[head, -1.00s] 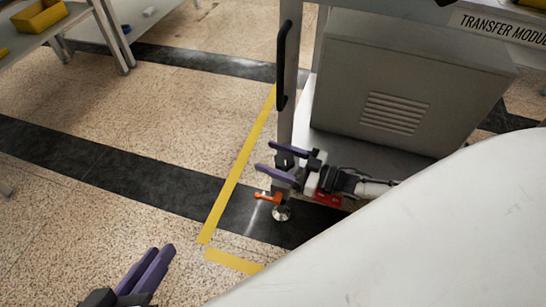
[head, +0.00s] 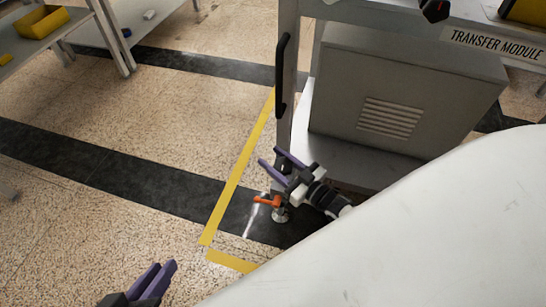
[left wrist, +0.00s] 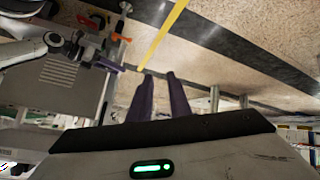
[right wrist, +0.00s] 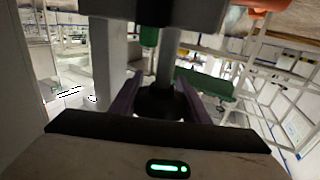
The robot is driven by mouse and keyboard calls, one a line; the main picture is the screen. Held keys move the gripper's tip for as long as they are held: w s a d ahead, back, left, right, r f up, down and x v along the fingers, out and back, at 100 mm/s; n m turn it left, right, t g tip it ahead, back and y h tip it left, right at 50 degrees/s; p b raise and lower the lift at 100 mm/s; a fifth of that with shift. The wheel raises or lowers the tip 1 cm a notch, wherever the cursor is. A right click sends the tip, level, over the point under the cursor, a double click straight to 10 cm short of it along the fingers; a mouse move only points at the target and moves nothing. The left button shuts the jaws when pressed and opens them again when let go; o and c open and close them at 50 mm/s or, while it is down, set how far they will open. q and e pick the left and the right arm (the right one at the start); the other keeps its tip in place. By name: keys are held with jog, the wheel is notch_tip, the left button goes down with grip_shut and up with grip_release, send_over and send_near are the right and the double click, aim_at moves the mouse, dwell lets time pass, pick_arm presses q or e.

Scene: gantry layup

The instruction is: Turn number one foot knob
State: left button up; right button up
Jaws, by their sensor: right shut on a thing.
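The foot of the transfer module's near leg shows in the head view, with a metal pad (head: 280,215) on the floor and an orange lever (head: 266,201) just above it. My right gripper (head: 269,161) is at the leg just above the lever. In the right wrist view its purple fingers lie on both sides of a dark round knob (right wrist: 160,101) on a grey stem, and it is shut on this knob. An orange part (right wrist: 262,4) shows at that view's top edge. My left gripper (head: 160,274) is empty, low at the left, with its fingers (left wrist: 160,88) slightly apart.
The grey transfer module cabinet (head: 405,95) stands behind the foot, with a black handle (head: 282,75) on its post. Yellow floor tape (head: 235,180) runs left of it. A bench with a yellow bin (head: 42,22) is at the far left. Open floor lies between.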

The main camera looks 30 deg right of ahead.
jog(key=m+h, duration=0.1)
jog(key=h, duration=0.1)
jog(key=m+h, duration=0.1)
jog(key=h, duration=0.1)
jog(key=shift+d+m+t+p, duration=0.3)
jog(key=shift+p, duration=0.1)
pick_arm(q)
jog(key=shift+s+a+f+g+y, duration=0.15)
jog(key=shift+a+f, duration=0.1)
jog(key=shift+f, duration=0.15)
jog(key=shift+w+a+f+g+y, duration=0.15)
jog(key=shift+a+f, duration=0.1)
jog(key=shift+f, duration=0.15)
pick_arm(e)
jog(key=shift+d+m+h, duration=0.25)
jog(key=shift+m+h, duration=0.3)
jog(key=shift+h, duration=0.35)
jog(key=shift+d+m+h, duration=0.2)
jog(key=shift+m+h, duration=0.35)
jog(key=shift+h, duration=0.35)
pick_arm(q)
jog(key=shift+s, duration=0.1)
pick_arm(e)
jog(key=shift+h, duration=0.3)
pick_arm(q)
jog(key=shift+r, duration=0.1)
pick_arm(e)
jog(key=o, duration=1)
jog(key=shift+o, duration=0.2)
